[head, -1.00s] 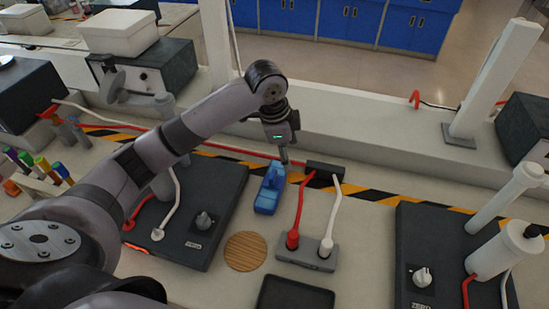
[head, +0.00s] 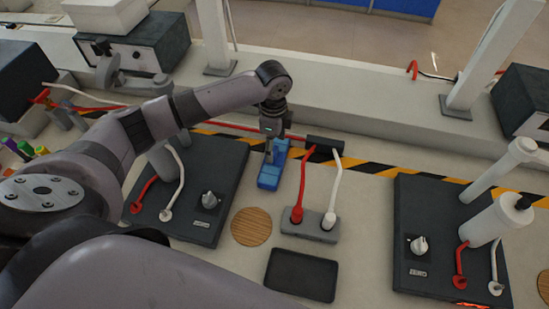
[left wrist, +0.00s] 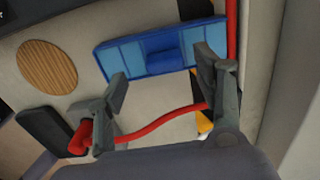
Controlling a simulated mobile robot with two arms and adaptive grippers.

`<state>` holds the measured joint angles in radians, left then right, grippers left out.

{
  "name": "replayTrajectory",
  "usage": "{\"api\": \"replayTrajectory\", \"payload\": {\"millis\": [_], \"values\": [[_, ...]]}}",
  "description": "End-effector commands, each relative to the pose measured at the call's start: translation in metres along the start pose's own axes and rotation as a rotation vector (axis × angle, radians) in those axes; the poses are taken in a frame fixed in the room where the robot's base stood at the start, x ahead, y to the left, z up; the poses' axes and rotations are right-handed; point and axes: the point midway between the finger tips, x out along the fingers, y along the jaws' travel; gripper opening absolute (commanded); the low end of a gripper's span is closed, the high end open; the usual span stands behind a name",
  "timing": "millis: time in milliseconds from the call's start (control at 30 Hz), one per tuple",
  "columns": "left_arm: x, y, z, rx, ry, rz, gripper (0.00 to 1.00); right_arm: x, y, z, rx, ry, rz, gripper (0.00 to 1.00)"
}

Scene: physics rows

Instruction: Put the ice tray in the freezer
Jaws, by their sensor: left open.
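The blue ice tray (head: 270,178) lies on the light bench, beside the dark instrument on the left. In the left wrist view the tray (left wrist: 118,58) shows pale blue cells at both ends and a darker raised middle part. My left gripper (head: 272,145) is at the far part of the tray, close above it, and hides some of it. In the left wrist view my left gripper (left wrist: 163,75) is open, its fingers apart with the tray just beyond the tips. Contact cannot be told. My right gripper is not in view. No freezer shows.
A grey socket block (head: 310,225) with red and white cables stands right of the tray. A round wooden disc (head: 251,227) and a dark flat tray (head: 301,275) lie nearer. Dark instruments stand left (head: 190,205) and right (head: 425,215). A raised ledge runs behind.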

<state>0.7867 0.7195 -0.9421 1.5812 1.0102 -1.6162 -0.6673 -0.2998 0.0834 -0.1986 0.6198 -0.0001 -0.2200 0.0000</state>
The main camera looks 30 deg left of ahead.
Motion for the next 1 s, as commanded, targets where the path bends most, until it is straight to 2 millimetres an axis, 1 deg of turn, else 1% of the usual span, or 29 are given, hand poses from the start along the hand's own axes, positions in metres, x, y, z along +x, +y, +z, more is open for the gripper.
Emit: {"api": "replayTrajectory", "payload": {"millis": [133, 200, 333, 467, 733, 1000], "values": [[0.009, 0.000, -0.001, 0.000, 0.000, 0.003, 0.62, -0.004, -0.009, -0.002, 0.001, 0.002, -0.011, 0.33], [0.018, -0.002, -0.001, -0.001, -0.002, 0.005, 0.62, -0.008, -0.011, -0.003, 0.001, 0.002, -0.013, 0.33], [0.039, -0.005, -0.002, -0.001, -0.002, 0.004, 0.62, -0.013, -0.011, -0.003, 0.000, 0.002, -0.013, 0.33], [0.052, -0.005, -0.002, -0.001, -0.001, 0.002, 0.62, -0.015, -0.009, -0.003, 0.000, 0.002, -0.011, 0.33], [0.055, -0.005, -0.002, 0.001, -0.001, 0.000, 0.61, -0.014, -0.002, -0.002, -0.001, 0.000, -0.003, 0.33], [0.054, -0.005, -0.002, 0.000, 0.000, 0.000, 0.43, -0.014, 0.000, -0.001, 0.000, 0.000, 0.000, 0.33]]}}
